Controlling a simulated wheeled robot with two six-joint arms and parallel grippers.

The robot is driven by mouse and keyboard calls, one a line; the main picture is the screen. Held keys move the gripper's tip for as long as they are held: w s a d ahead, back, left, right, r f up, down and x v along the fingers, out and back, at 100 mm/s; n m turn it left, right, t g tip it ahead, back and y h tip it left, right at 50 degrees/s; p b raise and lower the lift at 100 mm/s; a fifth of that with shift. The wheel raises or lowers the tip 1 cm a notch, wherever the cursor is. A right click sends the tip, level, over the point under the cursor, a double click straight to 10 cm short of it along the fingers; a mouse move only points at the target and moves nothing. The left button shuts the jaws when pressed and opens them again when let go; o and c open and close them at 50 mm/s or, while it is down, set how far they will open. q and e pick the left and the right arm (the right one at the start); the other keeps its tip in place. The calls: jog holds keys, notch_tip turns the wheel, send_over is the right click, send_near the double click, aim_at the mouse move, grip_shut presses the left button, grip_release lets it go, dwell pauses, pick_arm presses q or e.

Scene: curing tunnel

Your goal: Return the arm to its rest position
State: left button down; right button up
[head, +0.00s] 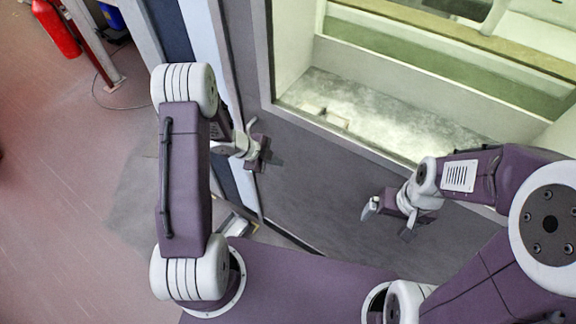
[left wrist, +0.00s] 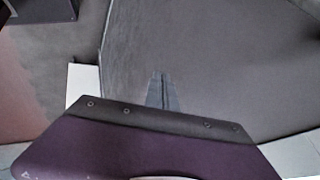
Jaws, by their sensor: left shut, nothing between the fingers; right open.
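My left arm comes in from the left with its elbow bent, and its purple upper link stands upright in the head view. My left gripper (head: 270,157) is at the end of this arm, in front of the dark grey panel below the window. In the left wrist view its two fingers (left wrist: 162,90) lie together with nothing between them. My right gripper (head: 388,222) points left in front of the same panel. Its fingers are apart and empty.
A dark grey panel (head: 310,190) stands close in front of both grippers. Above it is a window opening with a pale ledge (head: 360,115) inside. A red cylinder (head: 55,28) stands at the upper left, with a blue object (head: 112,17) beside it. The reddish floor (head: 60,200) at left is mostly clear.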

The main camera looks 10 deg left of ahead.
pick_arm(q)
jog(key=v, duration=0.4)
jog(key=shift+a+r, duration=0.2)
